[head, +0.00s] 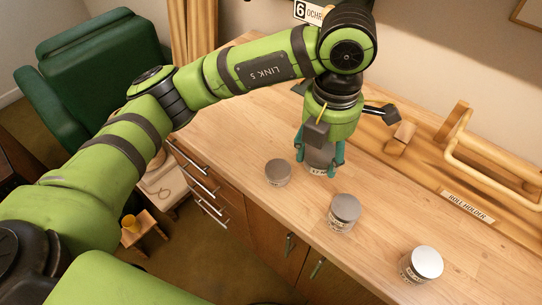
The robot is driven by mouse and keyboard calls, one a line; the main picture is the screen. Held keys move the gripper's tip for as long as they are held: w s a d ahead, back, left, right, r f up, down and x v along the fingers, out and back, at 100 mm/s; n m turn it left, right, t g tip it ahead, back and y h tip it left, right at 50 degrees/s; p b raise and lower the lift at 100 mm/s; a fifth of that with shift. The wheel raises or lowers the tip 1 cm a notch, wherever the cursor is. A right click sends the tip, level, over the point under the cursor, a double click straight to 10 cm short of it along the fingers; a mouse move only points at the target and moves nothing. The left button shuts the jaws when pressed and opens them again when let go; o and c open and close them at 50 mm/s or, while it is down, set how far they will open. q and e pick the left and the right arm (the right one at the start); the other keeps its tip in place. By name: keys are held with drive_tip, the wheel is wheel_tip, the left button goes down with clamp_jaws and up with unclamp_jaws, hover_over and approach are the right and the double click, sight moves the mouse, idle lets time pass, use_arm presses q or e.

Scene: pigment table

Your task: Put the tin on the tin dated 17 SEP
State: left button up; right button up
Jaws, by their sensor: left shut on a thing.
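My left gripper (319,163) points down over the wooden counter and is shut on a grey-lidded tin (318,156), with one finger on each side. A pale label strip shows low on this tin; I cannot tell whether its base touches the counter. Another tin (344,212) stands nearer the front edge, and a third tin (421,264) stands farther right. Both show labels too small to read, so I cannot tell which is dated 17 SEP. My right gripper is out of view.
The wooden counter (395,215) has free room between the tins. A wooden holder (490,165) with a strip marked ROLL HOLDER (467,206) stands at the back right. Drawers (205,180) lie below the front edge. A green chair (95,70) is at the left.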

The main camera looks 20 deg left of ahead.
use_arm(q)
drive_tip(key=a+f, duration=0.2)
drive_tip(key=a, duration=0.2)
drive_tip(key=p, duration=0.2)
hover_over(278, 168)
wheel_tip(278, 168, down, 3)
drive_tip(key=shift+f, duration=0.1)
drive_tip(key=shift+s+f+p, duration=0.1)
drive_tip(key=shift+f+p, duration=0.2)
drive_tip(key=shift+f, duration=0.05)
wheel_tip(278, 168, down, 2)
drive_tip(key=shift+f+p, duration=0.2)
drive_tip(key=shift+p, duration=0.35)
drive_tip(key=shift+f, duration=0.5)
drive_tip(key=shift+f+b, duration=0.25)
drive_tip(key=shift+b, duration=0.05)
drive_tip(key=o, duration=1.2)
drive_tip(key=shift+r, duration=0.1)
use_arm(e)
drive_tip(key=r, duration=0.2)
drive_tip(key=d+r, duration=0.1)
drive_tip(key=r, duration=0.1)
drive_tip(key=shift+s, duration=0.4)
